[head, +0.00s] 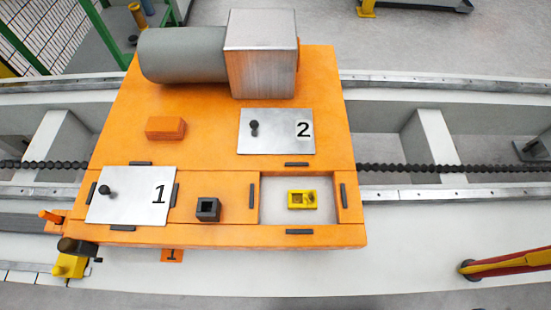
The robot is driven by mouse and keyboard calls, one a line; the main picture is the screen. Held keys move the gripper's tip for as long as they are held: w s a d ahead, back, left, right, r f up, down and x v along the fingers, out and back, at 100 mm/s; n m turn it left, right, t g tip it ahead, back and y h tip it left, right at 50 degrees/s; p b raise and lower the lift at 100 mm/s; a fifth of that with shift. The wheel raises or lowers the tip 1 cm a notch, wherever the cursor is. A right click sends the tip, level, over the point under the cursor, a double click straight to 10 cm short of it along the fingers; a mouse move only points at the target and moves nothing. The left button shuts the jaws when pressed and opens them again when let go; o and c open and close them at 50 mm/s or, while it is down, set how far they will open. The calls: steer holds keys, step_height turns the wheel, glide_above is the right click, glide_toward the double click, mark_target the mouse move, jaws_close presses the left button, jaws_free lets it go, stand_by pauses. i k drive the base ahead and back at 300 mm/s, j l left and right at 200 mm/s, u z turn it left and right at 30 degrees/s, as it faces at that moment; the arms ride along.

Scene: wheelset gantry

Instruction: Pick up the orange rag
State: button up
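An orange block-shaped thing (165,128), which looks like the folded orange rag, lies on the orange deck (205,105) in the head view. It sits left of centre, above the plate marked 1 and left of the plate marked 2. Its colour nearly matches the deck; nothing covers it. My gripper is not in view.
Plate 1 (135,200) and plate 2 (270,135) have dark knobs. A grey motor (185,55) and metal box (262,55) stand behind. A dark square socket (208,209) and a yellow part (302,200) in a recess are in front. A chain (420,167) runs right.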

mark_target(157, 127)
steer(key=i+j, duration=0.1)
steer(key=j, duration=0.55)
steer(key=i+j, duration=0.1)
steer(key=j, duration=0.55)
steer(key=i+j, duration=0.15)
steer(key=j, duration=0.5)
steer(key=i+j, duration=0.1)
steer(key=j, duration=0.55)
steer(key=z, duration=0.05)
